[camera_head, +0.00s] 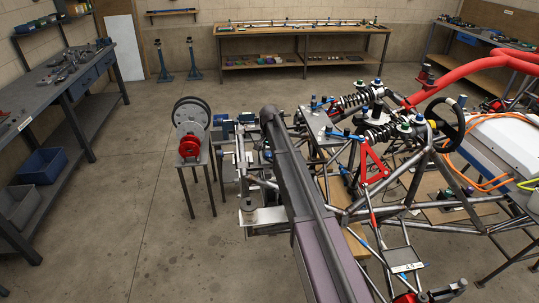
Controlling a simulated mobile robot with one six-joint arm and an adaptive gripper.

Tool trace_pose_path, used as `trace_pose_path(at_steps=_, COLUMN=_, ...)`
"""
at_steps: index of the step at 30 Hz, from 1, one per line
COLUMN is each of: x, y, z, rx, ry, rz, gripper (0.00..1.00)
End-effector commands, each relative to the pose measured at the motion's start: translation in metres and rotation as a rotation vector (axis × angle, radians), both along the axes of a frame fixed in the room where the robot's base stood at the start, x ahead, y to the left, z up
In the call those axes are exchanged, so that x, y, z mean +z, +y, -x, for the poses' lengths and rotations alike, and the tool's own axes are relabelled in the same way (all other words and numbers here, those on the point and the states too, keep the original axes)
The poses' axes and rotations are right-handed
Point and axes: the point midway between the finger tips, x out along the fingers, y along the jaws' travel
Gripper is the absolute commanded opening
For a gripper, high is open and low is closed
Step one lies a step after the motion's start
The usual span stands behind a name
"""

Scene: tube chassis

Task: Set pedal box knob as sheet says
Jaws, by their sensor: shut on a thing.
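The tube chassis (345,212) of bare grey tubes fills the middle and right. At its left end is a cluster of metal plates and rods with blue parts (245,119); I cannot tell whether this is the pedal box, and no knob can be made out. My dark arm reaches from the bottom middle to this end and covers part of it. My gripper's fingers cannot be made out. A small pale plate with dark marks (405,267) is on the lower right tubes, too small to read. A white paper (25,123) lies on the left bench; its text is unreadable.
A small stand (203,158) with a grey disc and red spool is just left of the chassis. A workbench (60,85) with bins runs along the left wall. Another bench (300,30) is at the back. Open floor (130,200) lies between the left bench and stand.

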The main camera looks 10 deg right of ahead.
Motion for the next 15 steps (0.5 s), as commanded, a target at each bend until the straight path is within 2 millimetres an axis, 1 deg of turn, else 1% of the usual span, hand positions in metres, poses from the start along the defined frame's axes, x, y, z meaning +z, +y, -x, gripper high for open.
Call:
trace_pose_path(at_steps=1, x=-0.0002, y=0.0000, z=0.0007, rx=-0.001, ry=0.001, rz=0.000, gripper=0.03)
trace_pose_path(at_steps=2, x=-0.0002, y=0.0000, z=0.0007, rx=-0.001, ry=0.001, rz=0.000, gripper=0.56)
trace_pose_path(at_steps=3, x=-0.0002, y=0.0000, z=0.0007, rx=0.000, ry=0.001, rz=0.000, gripper=0.68)
trace_pose_path(at_steps=5, x=-0.0002, y=0.0000, z=0.0007, rx=0.000, ry=0.001, rz=0.000, gripper=0.85)
trace_pose_path(at_steps=15, x=-0.0001, y=-0.0001, z=0.0002, rx=0.001, ry=0.000, rz=0.000, gripper=0.85)
